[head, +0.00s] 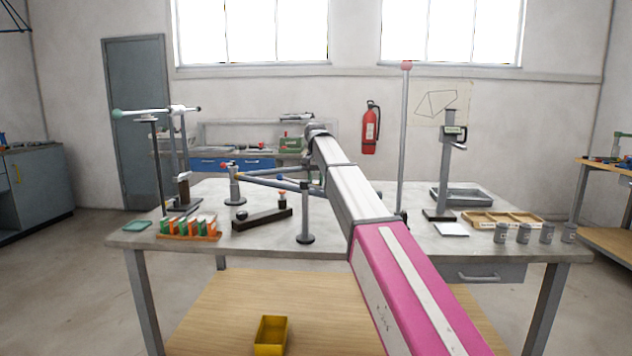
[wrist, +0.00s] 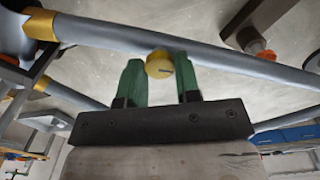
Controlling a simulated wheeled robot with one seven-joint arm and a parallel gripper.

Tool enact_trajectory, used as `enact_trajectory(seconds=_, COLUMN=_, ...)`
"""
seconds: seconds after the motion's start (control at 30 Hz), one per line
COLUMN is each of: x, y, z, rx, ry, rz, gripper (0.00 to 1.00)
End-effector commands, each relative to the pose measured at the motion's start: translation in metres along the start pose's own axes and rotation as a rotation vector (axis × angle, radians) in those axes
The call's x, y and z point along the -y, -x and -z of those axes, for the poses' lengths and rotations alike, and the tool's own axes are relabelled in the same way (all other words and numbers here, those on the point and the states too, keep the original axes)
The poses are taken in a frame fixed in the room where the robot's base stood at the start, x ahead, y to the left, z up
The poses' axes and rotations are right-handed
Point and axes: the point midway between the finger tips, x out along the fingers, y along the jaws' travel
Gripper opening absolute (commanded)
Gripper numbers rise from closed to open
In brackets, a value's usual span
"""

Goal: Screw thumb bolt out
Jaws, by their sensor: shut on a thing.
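In the wrist view, a round yellow thumb bolt head (wrist: 159,65) with a dark slot mark sits between the two green fingers of my gripper (wrist: 159,78). In the head view, the frame tubes (head: 275,182) rest on jig posts, including a short grey post (head: 305,215). My own arm hides much of that area, and the gripper and bolt cannot be made out there.
A dark block with an orange-red knob (head: 262,218) lies on the table near the frame. A rack of orange and green items (head: 189,228) is at left. A tall stand (head: 443,180), a wooden tray (head: 503,217) and several grey cups (head: 523,234) are at right.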

Motion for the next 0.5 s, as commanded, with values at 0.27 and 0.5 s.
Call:
enact_trajectory(seconds=0.27, x=0.0001, y=-0.0004, z=0.0, rx=0.001, ry=0.262, rz=0.0, gripper=0.07)
enact_trajectory(seconds=0.5, x=0.0001, y=-0.0005, z=-0.0001, rx=0.001, ry=0.49, rz=-0.001, gripper=0.07)
